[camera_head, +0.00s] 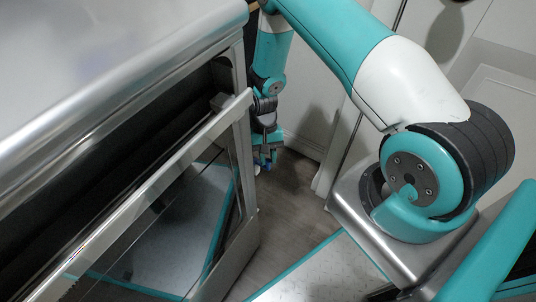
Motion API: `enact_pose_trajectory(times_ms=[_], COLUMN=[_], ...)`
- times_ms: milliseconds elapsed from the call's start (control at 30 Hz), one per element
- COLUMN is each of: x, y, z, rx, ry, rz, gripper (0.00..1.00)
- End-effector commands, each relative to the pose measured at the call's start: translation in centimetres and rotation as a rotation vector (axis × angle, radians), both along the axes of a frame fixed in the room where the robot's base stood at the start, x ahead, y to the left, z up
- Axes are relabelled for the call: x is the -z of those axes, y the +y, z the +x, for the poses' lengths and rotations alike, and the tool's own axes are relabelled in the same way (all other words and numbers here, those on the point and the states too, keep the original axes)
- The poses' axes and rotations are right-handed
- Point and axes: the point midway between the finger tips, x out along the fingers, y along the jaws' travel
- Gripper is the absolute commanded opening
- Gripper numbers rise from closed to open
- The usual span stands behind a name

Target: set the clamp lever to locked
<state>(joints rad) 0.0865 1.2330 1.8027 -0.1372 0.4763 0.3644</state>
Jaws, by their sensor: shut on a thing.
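My gripper (266,154) hangs down, small in the view, just right of the metal appliance's front corner. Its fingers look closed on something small. Bluish and pale bits show at the fingertips, but I cannot tell whether they are the fingers or the held thing. I cannot make out the clamp lever or its position. The appliance's edge and the gripper itself may hide it.
The metal appliance (95,45) fills the left side. Its framed glass door (238,225) stands partly open, close to my gripper's left. Pale walls or panels (308,85) stand behind. Bare grey floor (290,195) lies below and right of my gripper.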

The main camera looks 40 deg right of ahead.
Motion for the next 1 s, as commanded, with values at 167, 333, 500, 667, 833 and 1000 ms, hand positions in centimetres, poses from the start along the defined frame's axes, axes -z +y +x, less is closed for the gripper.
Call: enact_pose_trajectory(times_ms=[167,333,500,667,833,1000], x=[0.0,0.0,0.0,0.0,-0.9,-4.1], y=[0.0,0.1,0.0,0.0,-0.1,-0.6], z=[0.0,0.0,0.0,0.0,0.4,1.6], rx=[0.002,0.002,0.0,0.0,0.001,0.002], ry=[-0.001,-0.001,0.0,0.0,-0.002,-0.006], rz=[0.001,0.001,0.001,0.001,0.0,0.0], gripper=[0.0,0.25,0.48,0.48,0.48,0.48])
